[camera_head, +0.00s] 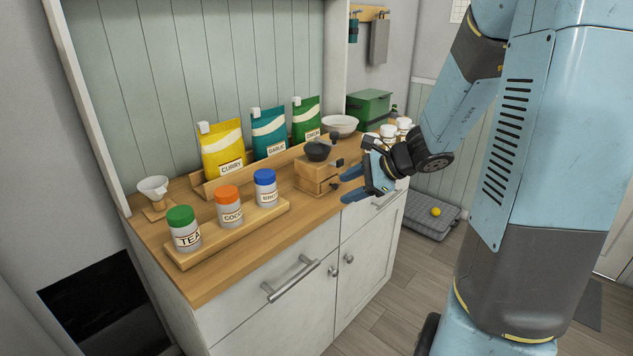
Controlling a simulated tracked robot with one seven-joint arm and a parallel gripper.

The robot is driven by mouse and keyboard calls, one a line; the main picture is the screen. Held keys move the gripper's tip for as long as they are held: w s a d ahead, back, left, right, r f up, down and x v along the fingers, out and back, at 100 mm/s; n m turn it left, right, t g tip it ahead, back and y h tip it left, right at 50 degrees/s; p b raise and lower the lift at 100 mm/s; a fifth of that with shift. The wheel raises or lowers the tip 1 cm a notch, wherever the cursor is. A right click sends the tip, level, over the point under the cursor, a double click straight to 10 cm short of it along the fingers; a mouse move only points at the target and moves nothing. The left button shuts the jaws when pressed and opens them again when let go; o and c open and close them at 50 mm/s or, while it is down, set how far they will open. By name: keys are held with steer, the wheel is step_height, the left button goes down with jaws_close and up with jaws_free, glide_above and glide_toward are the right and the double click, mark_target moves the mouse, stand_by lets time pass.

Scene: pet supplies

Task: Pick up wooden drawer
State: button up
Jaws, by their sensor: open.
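A wooden grinder box (313,171) with a dark bowl-shaped top (318,151) stands on the wooden counter, right of the jars. The wooden drawer (318,187) is low in its front, with a small dark knob (334,187). My gripper (345,187) is just right of the drawer, its two blue fingers apart and pointing left toward the knob. It is open and holds nothing. I cannot tell whether a finger touches the knob. The gripper hides part of the counter behind it.
Jars with green (181,216), orange and blue lids stand on a wooden tray (188,262) to the left. Seed-type packets (222,150) stand in a rack behind. A white bowl (341,124), green box (369,107) and white cups (404,124) are at the back right.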

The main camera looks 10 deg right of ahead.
mark_target(337, 185)
steer(key=w+d+f+m+t, duration=0.5)
steer(key=w+d+m, duration=0.2)
steer(key=d+m, duration=0.25)
steer(key=shift+m+h, duration=0.3)
steer(key=shift+m, duration=0.25)
steer(key=x, duration=0.6)
steer(key=a+x, duration=0.1)
steer(key=x, duration=0.5)
steer(key=shift+s+a+r, duration=0.1)
steer(key=shift+r, duration=0.05)
steer(key=shift+w+a+f, duration=0.2)
steer(key=shift+w+a, duration=0.05)
steer(key=shift+w, duration=0.2)
jaws_close()
